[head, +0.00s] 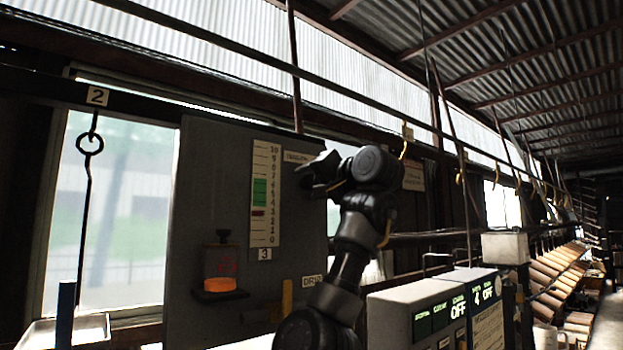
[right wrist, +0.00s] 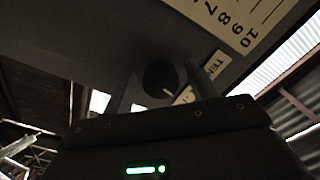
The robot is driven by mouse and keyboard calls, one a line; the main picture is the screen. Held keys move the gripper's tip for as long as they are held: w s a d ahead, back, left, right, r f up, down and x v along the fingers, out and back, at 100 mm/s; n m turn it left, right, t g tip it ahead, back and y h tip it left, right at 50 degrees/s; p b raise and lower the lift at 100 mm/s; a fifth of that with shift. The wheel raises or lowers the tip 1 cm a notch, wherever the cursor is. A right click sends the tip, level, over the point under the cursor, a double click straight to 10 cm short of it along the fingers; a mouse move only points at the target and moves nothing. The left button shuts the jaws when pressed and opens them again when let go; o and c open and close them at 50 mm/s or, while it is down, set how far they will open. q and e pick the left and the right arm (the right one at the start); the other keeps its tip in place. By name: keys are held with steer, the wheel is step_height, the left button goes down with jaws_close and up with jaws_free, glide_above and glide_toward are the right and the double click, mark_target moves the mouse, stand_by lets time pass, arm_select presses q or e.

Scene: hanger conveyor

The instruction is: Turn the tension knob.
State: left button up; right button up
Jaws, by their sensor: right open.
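The tension knob (right wrist: 160,78) is dark and round with a pale pointer line, on the grey panel (head: 215,160). In the right wrist view it shows between the two fingers of my right gripper (right wrist: 162,90). The fingers are apart on either side of it; I cannot tell whether they touch it. In the head view my right gripper (head: 317,173) is at the panel's upper right and hides the knob. The tension scale (head: 265,190), numbered 0 to 10, has a green band and a dark red marker just below it. My left gripper is not in view.
A control box (head: 430,305) with green displays, some reading OFF, stands at the lower right. A rail with hooks runs overhead.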

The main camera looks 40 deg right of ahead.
steer(key=shift+a, duration=0.1)
steer(key=c, duration=1)
steer(key=shift+m, duration=0.3)
steer(key=m+b, duration=0.1)
steer(key=m, duration=0.1)
steer(key=shift+f+m+b, duration=0.1)
steer(key=shift+m+b, duration=0.2)
steer(key=m+b, duration=0.1)
steer(key=m, duration=0.4)
steer(key=shift+m, duration=0.4)
